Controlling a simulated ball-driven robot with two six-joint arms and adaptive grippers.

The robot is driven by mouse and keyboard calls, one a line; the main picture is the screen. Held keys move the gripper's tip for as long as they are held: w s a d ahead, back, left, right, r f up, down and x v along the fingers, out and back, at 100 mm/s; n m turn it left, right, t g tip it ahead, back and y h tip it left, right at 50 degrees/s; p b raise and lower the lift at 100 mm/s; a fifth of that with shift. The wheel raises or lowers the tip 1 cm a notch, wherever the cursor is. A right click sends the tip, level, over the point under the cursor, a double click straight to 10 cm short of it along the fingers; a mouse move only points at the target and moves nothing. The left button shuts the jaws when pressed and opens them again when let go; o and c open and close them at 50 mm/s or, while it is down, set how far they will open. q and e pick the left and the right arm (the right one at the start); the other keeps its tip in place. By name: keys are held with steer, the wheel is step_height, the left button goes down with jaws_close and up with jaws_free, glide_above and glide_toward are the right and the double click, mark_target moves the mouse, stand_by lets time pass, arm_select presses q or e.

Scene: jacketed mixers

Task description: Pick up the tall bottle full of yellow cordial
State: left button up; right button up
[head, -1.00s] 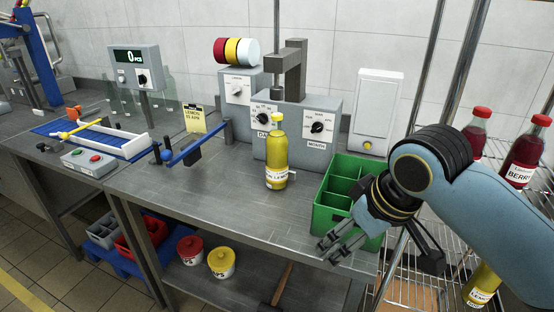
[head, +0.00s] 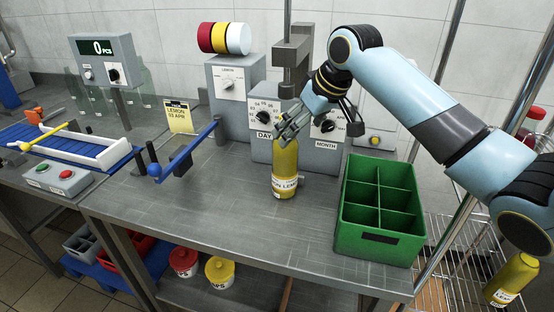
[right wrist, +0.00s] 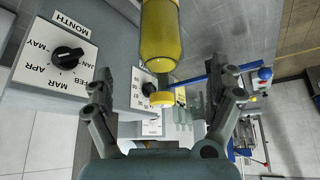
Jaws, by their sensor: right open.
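The tall bottle of yellow cordial (head: 285,172) stands upright on the steel table, in front of the grey dial box. It has a white label and a yellow cap. My right gripper (head: 286,133) is at the bottle's top in the head view and hides the cap there. In the right wrist view the open right gripper (right wrist: 168,95) has one finger on each side of the capped end of the bottle (right wrist: 160,45), with gaps on both sides. My left gripper is not in view.
The dial box (head: 265,125) with a dark upright press stands close behind the bottle. An empty green crate (head: 380,245) sits to its right. A blue-handled lever (head: 185,152) is to its left. The table front (head: 220,225) is clear.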

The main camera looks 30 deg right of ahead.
mark_target(294, 146)
steer(key=x, duration=0.4)
steer(key=shift+s, duration=0.1)
steer(key=x, duration=0.5)
steer(key=shift+r+p, duration=0.1)
steer(key=shift+p, duration=0.3)
steer(key=c, duration=1.8)
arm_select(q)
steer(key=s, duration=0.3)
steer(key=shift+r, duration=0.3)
arm_select(e)
steer(key=shift+r, duration=0.1)
